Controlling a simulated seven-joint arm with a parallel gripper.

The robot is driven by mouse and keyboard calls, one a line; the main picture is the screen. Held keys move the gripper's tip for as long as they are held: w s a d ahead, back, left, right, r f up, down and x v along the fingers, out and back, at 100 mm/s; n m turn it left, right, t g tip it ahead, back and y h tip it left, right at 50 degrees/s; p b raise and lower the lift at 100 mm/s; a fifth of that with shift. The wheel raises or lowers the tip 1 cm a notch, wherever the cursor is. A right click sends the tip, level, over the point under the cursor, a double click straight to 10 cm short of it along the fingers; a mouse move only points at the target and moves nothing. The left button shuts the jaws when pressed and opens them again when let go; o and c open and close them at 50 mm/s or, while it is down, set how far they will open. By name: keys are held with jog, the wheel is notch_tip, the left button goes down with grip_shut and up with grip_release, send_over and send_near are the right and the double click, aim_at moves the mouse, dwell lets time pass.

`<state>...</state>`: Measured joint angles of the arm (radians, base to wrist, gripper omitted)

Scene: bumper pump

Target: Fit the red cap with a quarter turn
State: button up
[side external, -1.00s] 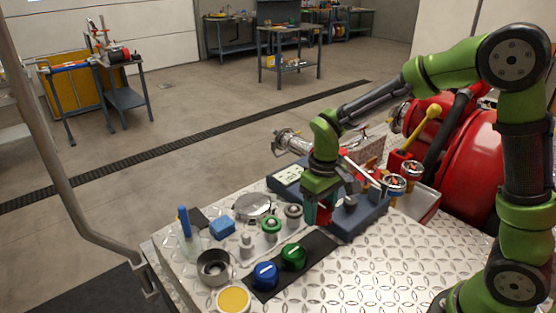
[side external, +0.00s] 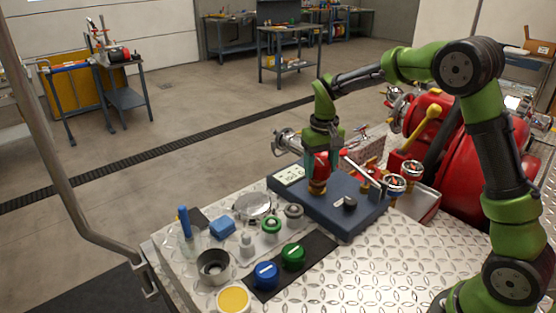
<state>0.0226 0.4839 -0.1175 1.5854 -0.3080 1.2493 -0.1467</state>
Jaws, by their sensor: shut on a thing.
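My gripper (side external: 322,152) points down over the blue-grey block and is shut on the red cap (side external: 320,170). The red cap is upright between the fingers, partly covered by them. Directly below it is a brass fitting (side external: 317,188) on the blue-grey block (side external: 340,211). The cap's lower edge appears at the top of the brass fitting; whether it touches or is seated, I cannot tell from this view.
A blue cap (side external: 265,275) and a green cap (side external: 293,256) stand on the black mat (side external: 318,247). A dark knob (side external: 348,203), a silver lever (side external: 358,171) and gauges (side external: 397,184) are close by. The front right of the tread plate is clear.

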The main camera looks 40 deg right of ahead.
jog(key=shift+m, duration=0.9)
jog(key=w+d+r, duration=0.3)
jog(key=shift+r, duration=0.25)
jog(key=shift+a+r, duration=0.15)
jog(key=shift+r, duration=0.05)
jog(key=shift+s+f, duration=0.15)
jog(key=shift+f, duration=2.25)
jog(key=shift+f, duration=1.6)
jog(key=m, duration=0.4)
jog(key=shift+a, duration=0.1)
jog(key=shift+m, duration=0.7)
